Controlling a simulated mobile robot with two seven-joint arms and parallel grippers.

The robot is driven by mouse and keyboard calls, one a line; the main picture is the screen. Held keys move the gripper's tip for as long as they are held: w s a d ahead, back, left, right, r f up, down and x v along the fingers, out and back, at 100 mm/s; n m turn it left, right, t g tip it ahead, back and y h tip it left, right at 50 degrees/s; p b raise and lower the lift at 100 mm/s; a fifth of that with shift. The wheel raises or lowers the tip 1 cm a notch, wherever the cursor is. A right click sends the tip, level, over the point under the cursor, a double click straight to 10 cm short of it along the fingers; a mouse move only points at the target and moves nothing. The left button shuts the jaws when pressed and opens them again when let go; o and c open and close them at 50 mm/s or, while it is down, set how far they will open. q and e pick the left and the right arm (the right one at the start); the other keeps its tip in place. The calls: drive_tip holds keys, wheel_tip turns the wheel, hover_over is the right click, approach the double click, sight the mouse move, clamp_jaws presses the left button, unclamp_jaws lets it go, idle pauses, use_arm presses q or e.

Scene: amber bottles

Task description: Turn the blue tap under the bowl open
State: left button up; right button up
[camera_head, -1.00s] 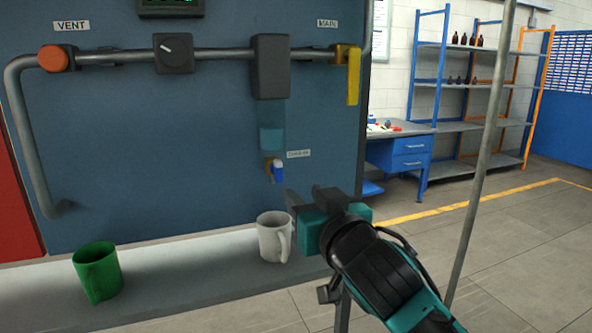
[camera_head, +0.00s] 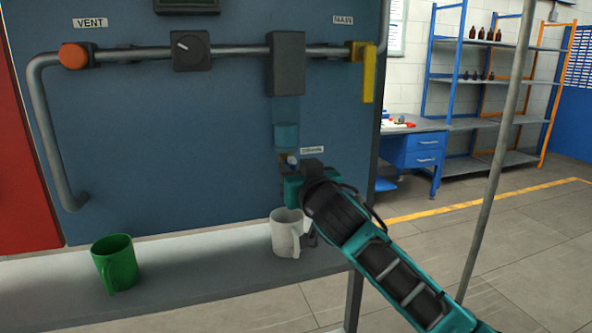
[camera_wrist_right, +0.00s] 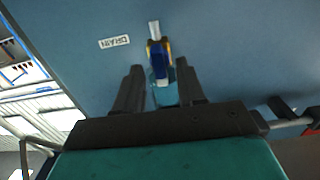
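The blue tap (camera_head: 291,160) sits on the blue panel below a translucent teal bowl (camera_head: 286,134), beside a small white label. My right gripper (camera_head: 290,175) is right at the tap and partly hides it in the head view. In the right wrist view, the tap's blue handle (camera_wrist_right: 158,62) with brass-coloured sides shows between the two dark fingers of the open right gripper (camera_wrist_right: 160,68). I see a gap on each side of the handle and cannot tell any contact. My left gripper is not in view.
A white mug (camera_head: 286,236) stands on the grey ledge (camera_head: 200,275) just under my right gripper. A green mug (camera_head: 115,262) stands further left. A yellow lever (camera_head: 368,78) hangs from the pipe at upper right. A thin pole (camera_head: 497,150) rises right of my arm.

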clamp_jaws()
idle(0.4)
idle(0.4)
drive_tip(key=n, duration=0.4)
drive_tip(key=shift+a+n, duration=0.1)
drive_tip(key=shift+n, duration=0.3)
drive_tip(key=shift+a+f+n, duration=0.1)
drive_tip(key=shift+f+n, duration=0.05)
drive_tip(key=shift+n, duration=3.15)
drive_tip(key=shift+f+n, duration=0.1)
drive_tip(key=shift+n, duration=3.2)
